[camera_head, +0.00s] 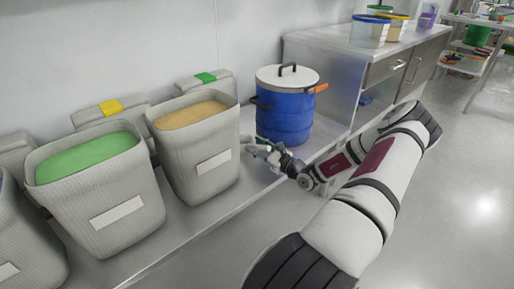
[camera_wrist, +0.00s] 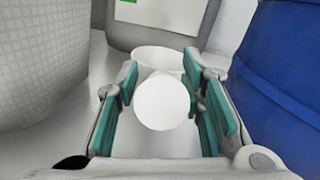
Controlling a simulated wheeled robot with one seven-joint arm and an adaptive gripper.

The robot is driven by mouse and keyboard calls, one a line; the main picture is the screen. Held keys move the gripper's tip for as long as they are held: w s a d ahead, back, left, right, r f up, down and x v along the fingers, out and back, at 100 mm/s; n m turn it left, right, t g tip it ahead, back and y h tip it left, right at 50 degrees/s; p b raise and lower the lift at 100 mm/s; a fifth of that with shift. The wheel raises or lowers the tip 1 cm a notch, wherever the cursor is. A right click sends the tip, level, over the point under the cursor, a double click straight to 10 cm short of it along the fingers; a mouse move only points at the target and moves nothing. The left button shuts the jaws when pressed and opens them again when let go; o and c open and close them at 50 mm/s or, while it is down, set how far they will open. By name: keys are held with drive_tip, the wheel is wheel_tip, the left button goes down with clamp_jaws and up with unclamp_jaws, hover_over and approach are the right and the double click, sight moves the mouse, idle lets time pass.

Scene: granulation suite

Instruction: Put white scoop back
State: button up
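The white scoop (camera_wrist: 162,103) shows in the wrist view with its round handle end facing the camera and a wider white part behind it. My gripper (camera_wrist: 160,78) has its teal-padded fingers on either side of the scoop. The fingers are open, with a small gap visible on each side of the handle. In the head view, my gripper (camera_head: 258,147) is low between the tan-filled bin and the blue drum. A small white bit by the fingers there may be the scoop; most of it is hidden.
A grey bin with tan powder (camera_head: 205,160) stands left of my gripper, and a bin with green powder (camera_head: 110,205) is farther left. The blue drum (camera_head: 285,122) stands close on the right. Lidded grey containers (camera_head: 205,82) stand behind. The shelf's front edge (camera_head: 205,228) is narrow.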

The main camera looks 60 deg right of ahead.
drive_tip(key=shift+r, duration=0.2)
drive_tip(key=s+p, duration=0.1)
drive_tip(key=s, duration=0.3)
drive_tip(key=s+a+p, duration=0.1)
drive_tip(key=s, duration=0.3)
drive_tip(key=s+a+p, duration=0.1)
drive_tip(key=s, duration=0.2)
drive_tip(key=shift+s+f+p, duration=0.1)
drive_tip(key=shift+s+p, duration=0.2)
drive_tip(key=shift+s, duration=0.1)
drive_tip(key=shift+s+d, duration=0.1)
